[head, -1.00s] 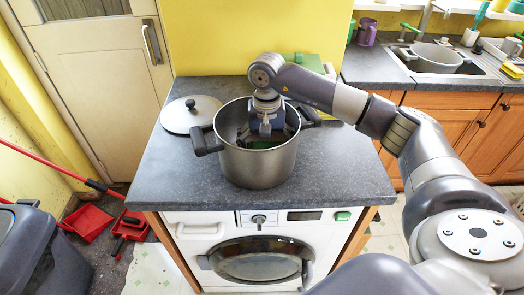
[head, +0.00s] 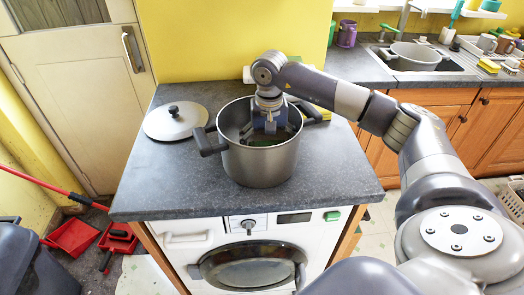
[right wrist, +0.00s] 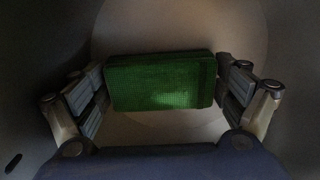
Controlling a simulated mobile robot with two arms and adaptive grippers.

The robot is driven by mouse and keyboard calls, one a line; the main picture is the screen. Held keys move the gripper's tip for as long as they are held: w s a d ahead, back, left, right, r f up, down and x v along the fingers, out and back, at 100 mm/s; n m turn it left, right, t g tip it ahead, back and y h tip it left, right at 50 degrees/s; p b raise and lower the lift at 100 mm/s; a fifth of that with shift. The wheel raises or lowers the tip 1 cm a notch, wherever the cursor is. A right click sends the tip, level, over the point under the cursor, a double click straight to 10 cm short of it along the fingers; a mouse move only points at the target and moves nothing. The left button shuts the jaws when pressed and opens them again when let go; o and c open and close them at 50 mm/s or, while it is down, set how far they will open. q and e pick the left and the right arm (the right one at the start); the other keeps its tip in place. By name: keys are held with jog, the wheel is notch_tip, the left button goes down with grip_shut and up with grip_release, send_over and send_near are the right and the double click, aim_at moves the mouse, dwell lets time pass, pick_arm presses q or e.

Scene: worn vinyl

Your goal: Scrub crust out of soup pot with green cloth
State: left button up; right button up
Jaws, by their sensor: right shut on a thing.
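The soup pot (head: 262,165) is a grey metal pot with dark handles, standing open on the dark worktop (head: 200,195). My right gripper (head: 270,128) reaches down into it from above. In the right wrist view my right gripper (right wrist: 163,84) is shut on the green cloth (right wrist: 160,68), a flat folded pad with a finger on each side. The pot's pale floor (right wrist: 165,130) lies below the cloth; I cannot tell whether they touch. The pot's inside is dark, and I cannot make out any crust. My left gripper is not in view.
The pot's lid (head: 176,120) lies on the worktop to the left of the pot. A white oven or washer front (head: 195,240) is below. A sink with another pot (head: 415,56) is at the back right. The worktop's front is clear.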

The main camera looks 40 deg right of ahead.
dwell(0.3)
jog(key=shift+r+p, duration=2.3)
jog(key=shift+r, duration=1.2)
jog(key=shift+r, duration=0.1)
